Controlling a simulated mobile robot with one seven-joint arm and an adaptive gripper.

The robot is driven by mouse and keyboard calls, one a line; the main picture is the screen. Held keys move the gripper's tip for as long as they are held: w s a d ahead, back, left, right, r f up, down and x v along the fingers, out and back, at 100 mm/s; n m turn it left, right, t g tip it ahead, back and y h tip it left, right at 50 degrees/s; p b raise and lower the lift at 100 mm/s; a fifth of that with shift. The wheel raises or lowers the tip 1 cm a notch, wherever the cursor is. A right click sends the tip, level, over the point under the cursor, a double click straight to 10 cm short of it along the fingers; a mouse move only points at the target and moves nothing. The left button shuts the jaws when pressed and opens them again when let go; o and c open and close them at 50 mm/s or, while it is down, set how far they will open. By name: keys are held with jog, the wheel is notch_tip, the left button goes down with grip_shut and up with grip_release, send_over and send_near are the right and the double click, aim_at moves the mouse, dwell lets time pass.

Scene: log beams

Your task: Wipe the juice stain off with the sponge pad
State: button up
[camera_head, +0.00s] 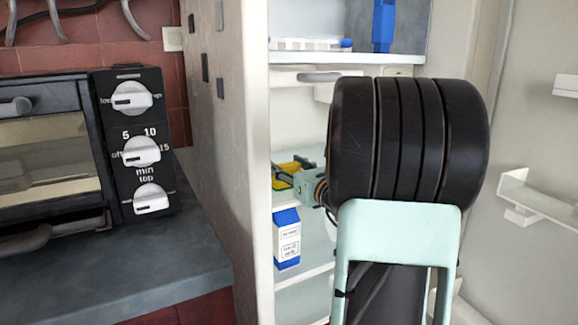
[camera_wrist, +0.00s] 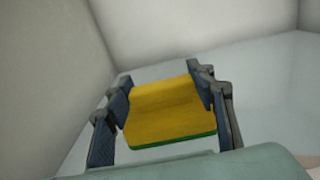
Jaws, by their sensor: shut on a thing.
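The sponge pad (camera_wrist: 168,112) is yellow with a green underside. In the wrist view it sits between the two fingers of my gripper (camera_wrist: 162,92), which is shut on its left and right sides. In the head view my gripper (camera_head: 293,171) reaches into the open fridge, and a yellow and green bit of the sponge pad (camera_head: 281,184) shows beside the fingers. The wrist view shows the pad over a pale glass-like shelf (camera_wrist: 258,75); whether it touches cannot be told. I make out no juice stain in either view; my arm blocks much of the fridge.
A blue and white carton (camera_head: 287,240) stands below my gripper. A blue bottle (camera_head: 384,26) and a white item with a blue end (camera_head: 310,44) are on the upper shelf. The fridge's side wall (camera_head: 252,130) is close on the left. A toaster oven (camera_head: 140,150) stands outside.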

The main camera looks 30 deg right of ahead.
jog(key=shift+d+f, duration=0.1)
jog(key=shift+d, duration=0.4)
dwell(0.3)
jog(key=shift+d, duration=0.1)
jog(key=shift+s+d+p, duration=0.15)
jog(key=shift+d+p, duration=0.15)
jog(key=shift+d, duration=2.1)
jog(key=shift+d+f, duration=0.1)
